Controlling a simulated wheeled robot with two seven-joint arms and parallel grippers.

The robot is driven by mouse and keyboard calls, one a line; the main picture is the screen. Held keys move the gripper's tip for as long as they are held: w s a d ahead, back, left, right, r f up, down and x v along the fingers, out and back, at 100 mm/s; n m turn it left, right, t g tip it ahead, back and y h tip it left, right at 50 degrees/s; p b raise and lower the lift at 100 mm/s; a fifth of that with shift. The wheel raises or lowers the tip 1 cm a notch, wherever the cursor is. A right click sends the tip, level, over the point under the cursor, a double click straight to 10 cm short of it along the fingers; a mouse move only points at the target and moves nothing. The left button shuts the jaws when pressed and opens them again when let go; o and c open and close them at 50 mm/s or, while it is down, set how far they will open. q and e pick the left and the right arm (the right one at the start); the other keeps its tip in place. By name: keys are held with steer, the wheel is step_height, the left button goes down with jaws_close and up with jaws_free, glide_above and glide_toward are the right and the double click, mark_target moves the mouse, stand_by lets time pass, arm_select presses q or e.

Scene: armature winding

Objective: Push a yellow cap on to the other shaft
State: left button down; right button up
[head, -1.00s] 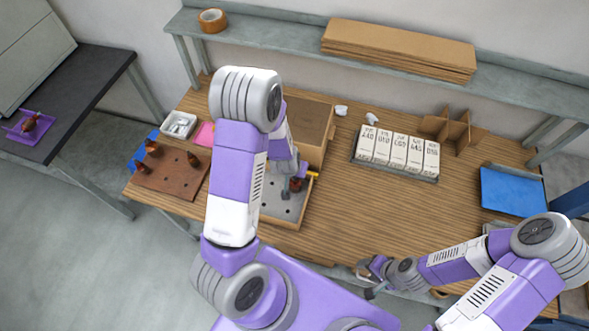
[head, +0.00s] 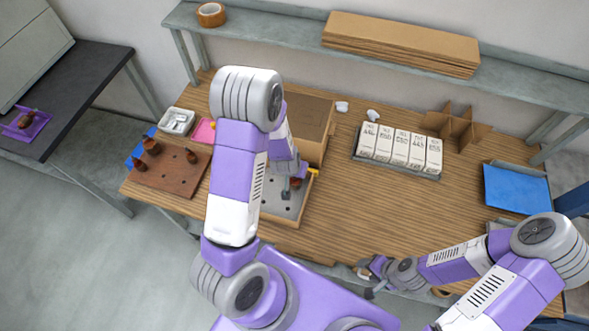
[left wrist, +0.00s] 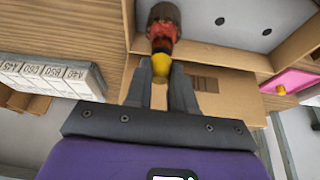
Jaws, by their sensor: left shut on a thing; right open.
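My left gripper (left wrist: 161,80) is shut on a yellow cap (left wrist: 161,66), held between its fingertips. Just beyond the cap, in line with it, is an armature (left wrist: 163,22) with a dark body, red winding and a black section. I cannot tell whether the cap is fully seated on its shaft. In the head view my left arm and gripper (head: 286,188) partly hide the armature over the grey perforated tray (head: 272,205). Another yellow cap (left wrist: 281,90) shows at the pink tray (left wrist: 293,80). My right gripper (head: 372,275) is open and empty at the table's front edge.
A brown board (head: 170,172) with several upright armatures stands at the left. A cardboard box (head: 312,150) stands behind the grey tray. A rack of white cartons (head: 397,166), a cardboard divider (head: 458,125) and a blue tray (head: 515,190) lie rightward. The table's middle right is clear.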

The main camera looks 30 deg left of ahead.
arm_select(q)
steer(key=shift+f, duration=0.25)
steer(key=c, duration=0.9)
jaws_free()
steer(key=shift+p+v, duration=0.9)
steer(key=shift+v, duration=2.95)
steer(key=shift+w, duration=0.1)
steer(key=p+v, duration=0.4)
steer(key=v, duration=0.3)
steer(key=shift+r, duration=0.3)
